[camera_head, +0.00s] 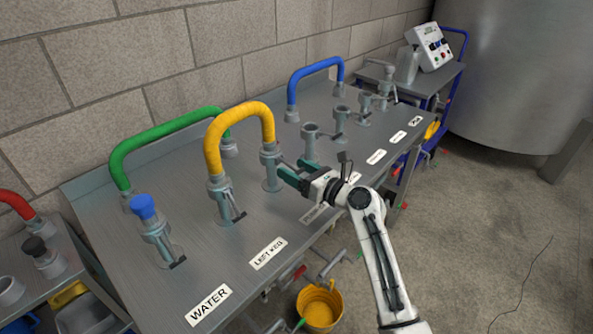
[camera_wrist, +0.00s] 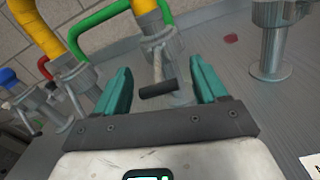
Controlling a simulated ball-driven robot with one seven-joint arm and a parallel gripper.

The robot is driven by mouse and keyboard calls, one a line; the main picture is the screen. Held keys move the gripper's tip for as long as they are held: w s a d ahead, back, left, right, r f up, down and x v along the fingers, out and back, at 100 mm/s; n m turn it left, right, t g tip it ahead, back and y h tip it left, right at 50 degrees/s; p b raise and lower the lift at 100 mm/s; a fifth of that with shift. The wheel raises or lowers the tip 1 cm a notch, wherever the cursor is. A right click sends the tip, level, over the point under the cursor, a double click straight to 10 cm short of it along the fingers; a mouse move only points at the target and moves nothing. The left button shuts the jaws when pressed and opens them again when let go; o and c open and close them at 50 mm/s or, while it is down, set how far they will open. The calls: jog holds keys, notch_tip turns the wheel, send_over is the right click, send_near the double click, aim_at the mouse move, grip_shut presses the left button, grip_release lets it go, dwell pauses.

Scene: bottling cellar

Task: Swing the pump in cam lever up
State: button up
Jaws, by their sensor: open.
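My gripper (camera_head: 290,175) is at the coupling post (camera_head: 271,170) that takes the right end of the yellow hose (camera_head: 238,118). In the wrist view my gripper (camera_wrist: 160,75) is open, its teal fingers apart. A cam lever (camera_wrist: 158,88) with a black grip sticks out from this coupling towards me and lies between the fingers, with a gap on both sides. In the head view my gripper mostly hides this lever. The label below this post is partly hidden by my arm, so I cannot read it as pump in.
Posts with blue cap (camera_head: 142,207) and yellow hose stand to the left, above WATER (camera_head: 208,304) and LEFT KEG (camera_head: 266,253) labels. An open post (camera_head: 310,142) stands close to the right. Green (camera_head: 160,131) and blue (camera_head: 313,76) hoses arch behind. A yellow bucket (camera_head: 320,308) is on the floor.

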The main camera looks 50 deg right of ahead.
jog(key=shift+w, duration=0.1)
jog(key=c, duration=1.3)
jog(key=shift+d, duration=0.1)
grip_shut()
